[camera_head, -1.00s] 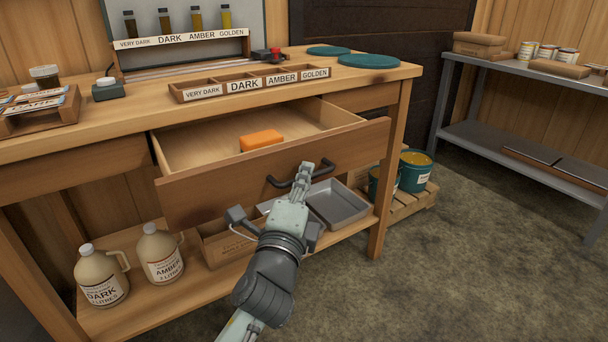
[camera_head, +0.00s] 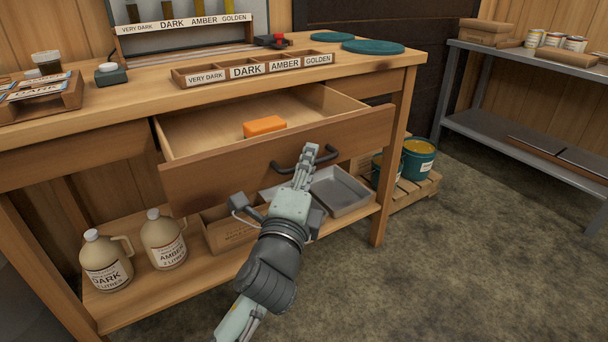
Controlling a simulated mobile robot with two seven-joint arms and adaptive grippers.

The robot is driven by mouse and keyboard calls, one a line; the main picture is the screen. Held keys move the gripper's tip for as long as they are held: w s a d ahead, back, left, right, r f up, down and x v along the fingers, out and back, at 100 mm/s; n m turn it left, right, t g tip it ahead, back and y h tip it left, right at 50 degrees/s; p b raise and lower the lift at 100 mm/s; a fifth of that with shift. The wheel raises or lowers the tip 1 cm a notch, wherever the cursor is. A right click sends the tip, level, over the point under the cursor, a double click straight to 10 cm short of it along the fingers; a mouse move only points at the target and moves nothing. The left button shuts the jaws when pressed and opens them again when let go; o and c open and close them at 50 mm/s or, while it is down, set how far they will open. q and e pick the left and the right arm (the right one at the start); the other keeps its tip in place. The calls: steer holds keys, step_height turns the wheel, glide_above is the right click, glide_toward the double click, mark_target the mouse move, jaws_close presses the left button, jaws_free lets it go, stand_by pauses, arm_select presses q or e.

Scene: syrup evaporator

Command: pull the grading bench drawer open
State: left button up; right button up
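The grading bench drawer (camera_head: 220,176) is pulled well out from under the bench top, and its inside shows. An orange block (camera_head: 264,126) lies in it. A dark bar handle (camera_head: 283,167) is on the drawer front. My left gripper (camera_head: 308,156) is at the handle, with its fingers overlapping the handle's middle. The fingers are seen nearly edge-on, so the gap between them and any grip on the bar are hidden. My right gripper is not in view.
The bench top (camera_head: 130,102) holds a labelled sorting tray (camera_head: 182,79) and teal discs (camera_head: 372,46). Jugs (camera_head: 105,262) and a grey tray (camera_head: 342,192) stand on the lower shelf. Buckets (camera_head: 418,160) sit on a pallet at right. The floor in front is clear.

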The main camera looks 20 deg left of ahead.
arm_select(q)
steer(key=s+d+f, duration=0.1)
steer(key=s, duration=1)
steer(key=shift+s+d+f, duration=0.2)
steer(key=shift+s+f, duration=0.05)
steer(key=shift+s, duration=0.05)
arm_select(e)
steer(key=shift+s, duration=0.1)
